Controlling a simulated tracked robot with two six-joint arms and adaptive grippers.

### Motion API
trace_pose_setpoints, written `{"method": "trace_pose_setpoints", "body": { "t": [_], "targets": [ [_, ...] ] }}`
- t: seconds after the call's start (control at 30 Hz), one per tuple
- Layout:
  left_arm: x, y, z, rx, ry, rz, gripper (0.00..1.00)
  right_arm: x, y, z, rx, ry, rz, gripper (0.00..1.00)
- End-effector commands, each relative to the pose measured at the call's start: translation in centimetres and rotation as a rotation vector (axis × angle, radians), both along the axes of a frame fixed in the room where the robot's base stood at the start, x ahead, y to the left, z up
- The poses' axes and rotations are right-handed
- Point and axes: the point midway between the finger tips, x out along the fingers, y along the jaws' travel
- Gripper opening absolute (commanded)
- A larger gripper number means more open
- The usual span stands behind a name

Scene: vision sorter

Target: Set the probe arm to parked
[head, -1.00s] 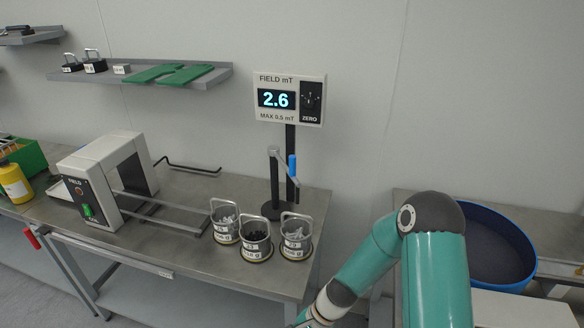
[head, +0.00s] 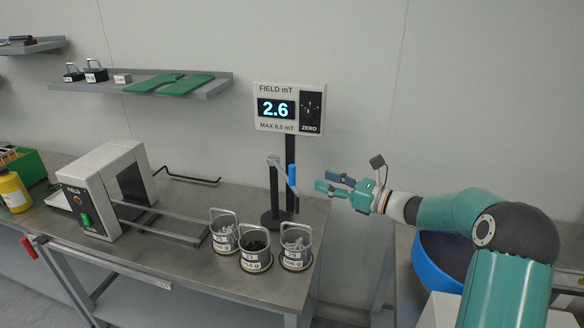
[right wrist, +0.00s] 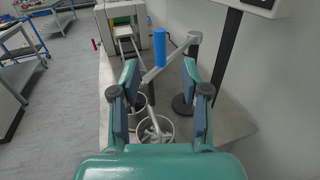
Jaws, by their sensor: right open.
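The probe arm (head: 282,168) is a grey lever with a blue handle (head: 292,175), on top of a dark post (head: 273,190) with a round base on the bench. It also shows in the right wrist view, where the lever (right wrist: 172,58) runs from the post at right down left, and the blue handle (right wrist: 159,46) stands upright. My right gripper (head: 330,184) is open and empty, just right of the blue handle in the head view. In the right wrist view its fingers (right wrist: 158,90) frame the lever, with the handle beyond the fingertips. My left gripper is not in view.
The field meter (head: 290,107) reads 2.6 on a pole behind the probe arm. Several wire-handled cups (head: 256,250) stand at the bench's front edge. A white coil frame (head: 100,190) with rails stands left. A blue round tub (head: 428,265) is at right.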

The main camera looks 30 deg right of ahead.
Motion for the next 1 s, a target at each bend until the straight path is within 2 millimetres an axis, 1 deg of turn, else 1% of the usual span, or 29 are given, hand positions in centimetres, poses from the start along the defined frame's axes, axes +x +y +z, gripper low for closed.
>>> {"method": "trace_pose_setpoints", "body": {
  "t": [0.03,0.3,0.5,0.7,0.97,1.0],
  "targets": [
    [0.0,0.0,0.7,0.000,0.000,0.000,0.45,1.2,0.6,0.3,0.001,0.000,0.005,0.45],
    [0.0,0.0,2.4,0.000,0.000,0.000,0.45,6.5,2.8,0.2,0.000,0.001,0.004,0.45],
    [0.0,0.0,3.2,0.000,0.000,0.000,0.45,9.1,3.8,0.1,0.000,0.001,0.002,0.45],
    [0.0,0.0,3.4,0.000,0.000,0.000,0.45,10.1,4.2,0.0,-0.002,0.002,0.000,0.45],
    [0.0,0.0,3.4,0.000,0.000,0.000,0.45,10.2,4.2,-0.1,-0.001,0.003,0.000,0.45],
    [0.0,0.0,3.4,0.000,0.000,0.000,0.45,10.2,4.2,-0.1,-0.001,0.002,0.000,0.40]
  ]
}}
